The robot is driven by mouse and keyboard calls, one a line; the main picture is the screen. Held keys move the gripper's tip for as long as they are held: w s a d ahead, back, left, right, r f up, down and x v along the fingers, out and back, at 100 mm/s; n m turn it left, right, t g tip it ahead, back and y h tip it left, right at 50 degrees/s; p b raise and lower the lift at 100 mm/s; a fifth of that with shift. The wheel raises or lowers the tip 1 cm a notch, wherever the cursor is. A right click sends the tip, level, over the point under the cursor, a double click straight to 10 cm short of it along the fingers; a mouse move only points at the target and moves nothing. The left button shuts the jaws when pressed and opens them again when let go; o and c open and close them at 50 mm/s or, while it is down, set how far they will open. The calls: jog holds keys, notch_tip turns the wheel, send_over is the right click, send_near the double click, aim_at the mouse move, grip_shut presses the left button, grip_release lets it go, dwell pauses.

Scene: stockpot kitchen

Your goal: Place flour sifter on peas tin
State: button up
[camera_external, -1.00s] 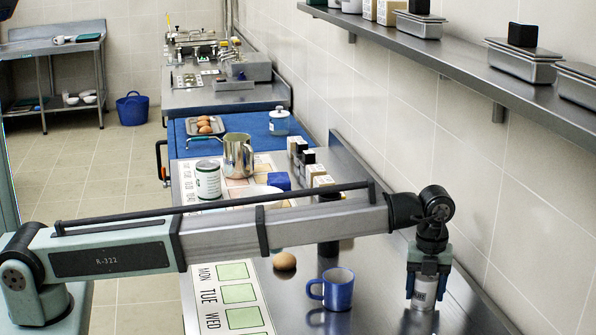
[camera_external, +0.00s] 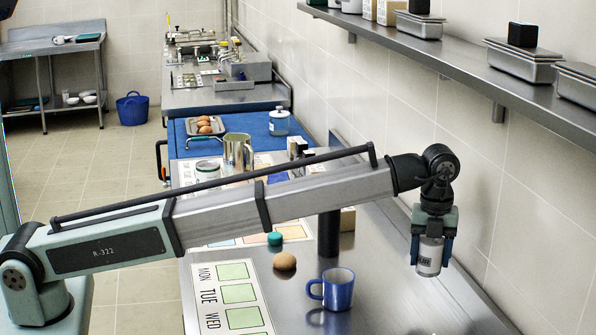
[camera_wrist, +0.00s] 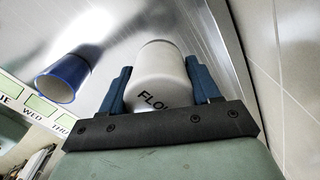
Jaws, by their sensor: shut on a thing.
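The flour sifter (camera_external: 430,259) is a pale grey cylinder with dark lettering. My gripper (camera_external: 431,252) is shut on it and holds it above the steel counter at the right. In the wrist view the sifter (camera_wrist: 162,72) sits between the two blue fingers of my gripper (camera_wrist: 161,88), with "FLO" readable on it.
A blue mug (camera_external: 338,290), also in the wrist view (camera_wrist: 62,78), stands left of my gripper. An egg (camera_external: 285,261) and a green-topped item (camera_external: 275,239) are near it. A steel pitcher (camera_external: 238,150) stands beside the tin. The tiled wall and shelf (camera_external: 480,75) bound the right.

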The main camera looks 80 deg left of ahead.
jog(key=shift+r, duration=0.6)
jog(key=a+r+n, duration=0.3)
jog(key=a+n, duration=0.1)
jog(key=a, duration=2.3)
jog(key=s+a+r+n, duration=0.1)
jog(key=s+a, duration=0.3)
jog(key=a, duration=0.7)
jog(key=s+a+r+n, duration=0.2)
jog(key=s+a, duration=0.2)
jog(key=a, duration=0.7)
jog(key=s+a+r+n, duration=0.2)
jog(key=s+a, duration=0.6)
jog(key=a, duration=0.2)
notch_tip(320, 180, up, 3)
jog(key=n, duration=0.7)
send_over(208, 164)
jog(key=shift+f, duration=4.85)
